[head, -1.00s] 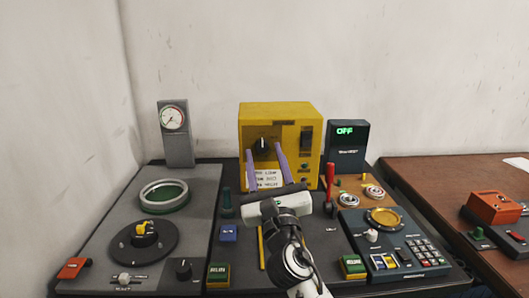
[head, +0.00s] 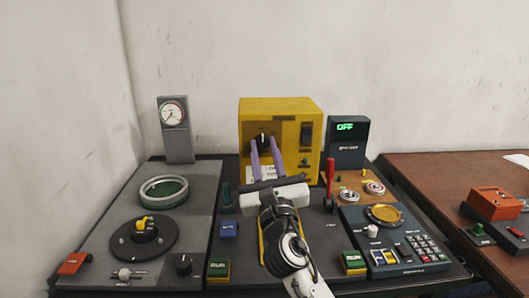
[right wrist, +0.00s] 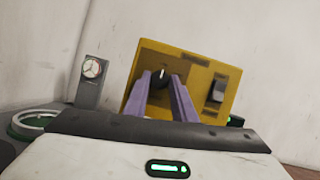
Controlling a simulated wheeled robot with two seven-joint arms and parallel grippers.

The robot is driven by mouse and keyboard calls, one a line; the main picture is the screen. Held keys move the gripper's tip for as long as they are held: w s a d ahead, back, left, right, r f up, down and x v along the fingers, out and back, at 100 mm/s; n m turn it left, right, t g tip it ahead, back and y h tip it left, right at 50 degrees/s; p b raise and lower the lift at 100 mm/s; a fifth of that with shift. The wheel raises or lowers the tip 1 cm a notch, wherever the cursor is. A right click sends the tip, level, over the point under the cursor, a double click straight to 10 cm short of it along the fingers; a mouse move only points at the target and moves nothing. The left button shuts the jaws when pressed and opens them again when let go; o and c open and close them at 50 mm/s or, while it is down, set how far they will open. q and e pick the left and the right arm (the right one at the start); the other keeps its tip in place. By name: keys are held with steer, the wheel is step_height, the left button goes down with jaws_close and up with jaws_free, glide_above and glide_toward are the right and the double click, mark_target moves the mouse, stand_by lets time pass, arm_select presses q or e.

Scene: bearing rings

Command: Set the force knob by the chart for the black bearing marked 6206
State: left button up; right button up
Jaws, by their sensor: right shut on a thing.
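The black force knob (head: 263,138) sits on the front of the yellow box (head: 290,112); it also shows in the right wrist view (right wrist: 161,74). My right gripper (head: 263,145) reaches up to it, its two purple fingers shut on the knob's sides. A white card (head: 262,174) with dark print is on the box below the knob; the fingers partly cover it and its text is too small to read. No black bearing marked 6206 can be made out. My left gripper is not in view.
A black switch (head: 306,135) is on the box, right of the knob. A red-handled lever (head: 330,175) stands in front of the box. A gauge (head: 172,115) stands at left; a dark display (head: 346,141) reading OFF stands at right. Rings (head: 374,187) lie on a wooden board.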

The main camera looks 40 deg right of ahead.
steer(key=m+b, duration=0.1)
steer(key=m+h, duration=0.1)
steer(key=m, duration=0.1)
steer(key=shift+a+f+g+h+b, duration=0.1)
steer(key=shift+f+g+h+b, duration=0.05)
steer(key=shift+g+h+b, duration=0.2)
steer(key=shift+w+a+m+g+h+b, duration=0.1)
steer(key=shift+m+g+h+b, duration=0.25)
steer(key=shift+m+h+b, duration=0.6)
steer(key=m+g, duration=0.1)
steer(key=m, duration=0.2)
steer(key=shift+h, duration=0.3)
steer(key=m, duration=0.2)
steer(key=m+g+h+b, duration=0.1)
steer(key=m, duration=0.1)
steer(key=shift+w+a+g, duration=0.1)
steer(key=shift+a+g, duration=0.05)
steer(key=shift+g, duration=0.15)
steer(key=shift+r+m+g+h+b, duration=0.15)
steer(key=shift+m+g+h+b, duration=0.25)
steer(key=shift+m, duration=0.7)
steer(key=shift+r+m+g+h+b, duration=0.15)
steer(key=shift+m+g, duration=0.35)
steer(key=shift+m, duration=0.55)
steer(key=o, duration=1)
steer(key=shift+m, duration=0.3)
